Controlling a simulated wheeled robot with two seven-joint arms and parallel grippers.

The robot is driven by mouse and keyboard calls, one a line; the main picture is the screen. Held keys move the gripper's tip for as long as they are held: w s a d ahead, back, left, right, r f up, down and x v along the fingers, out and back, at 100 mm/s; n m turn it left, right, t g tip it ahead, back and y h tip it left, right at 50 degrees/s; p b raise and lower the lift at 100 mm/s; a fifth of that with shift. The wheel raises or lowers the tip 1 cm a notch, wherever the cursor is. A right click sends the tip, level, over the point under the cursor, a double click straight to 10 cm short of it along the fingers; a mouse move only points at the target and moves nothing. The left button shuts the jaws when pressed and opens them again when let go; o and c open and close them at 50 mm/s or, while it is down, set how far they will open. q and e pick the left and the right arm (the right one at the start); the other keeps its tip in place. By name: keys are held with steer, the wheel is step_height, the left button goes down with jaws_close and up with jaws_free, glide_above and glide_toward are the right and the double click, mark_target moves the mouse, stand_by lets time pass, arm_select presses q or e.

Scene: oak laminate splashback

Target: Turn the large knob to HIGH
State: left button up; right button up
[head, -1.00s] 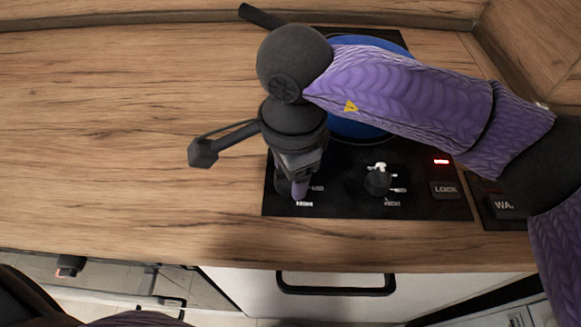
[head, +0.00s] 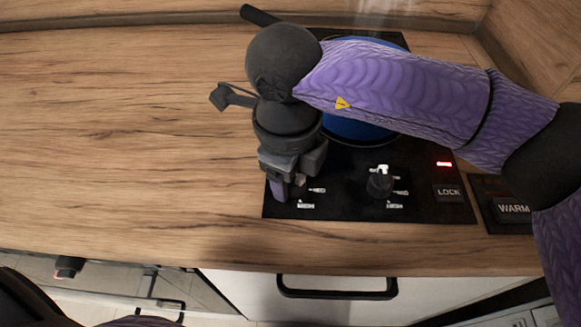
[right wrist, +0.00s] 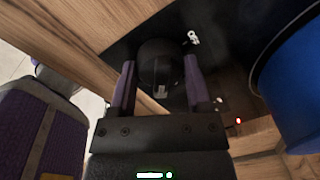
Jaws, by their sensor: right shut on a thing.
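The large knob (right wrist: 158,62) is round and black and sits between the fingers of my right gripper (right wrist: 161,85) in the right wrist view. A small white mark shows on its near side. In the head view my right gripper (head: 287,188) points down over the left part of the black cooktop panel (head: 340,210) and mostly hides this knob. The gripper is shut on the knob. White print (head: 306,204) lies just in front of it, too small to read surely. My left gripper is not in view.
A second black knob (head: 380,186) stands to the right on the panel. Beyond it are a red light (head: 444,164), a LOCK button (head: 448,192) and a WARM button (head: 513,209). A blue pan (head: 350,130) stands behind, under my forearm. The wooden counter (head: 110,130) at left is clear.

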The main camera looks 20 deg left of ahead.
steer(key=m, duration=0.3)
steer(key=shift+m, duration=1)
steer(key=o, duration=1)
steer(key=shift+o, duration=1.4)
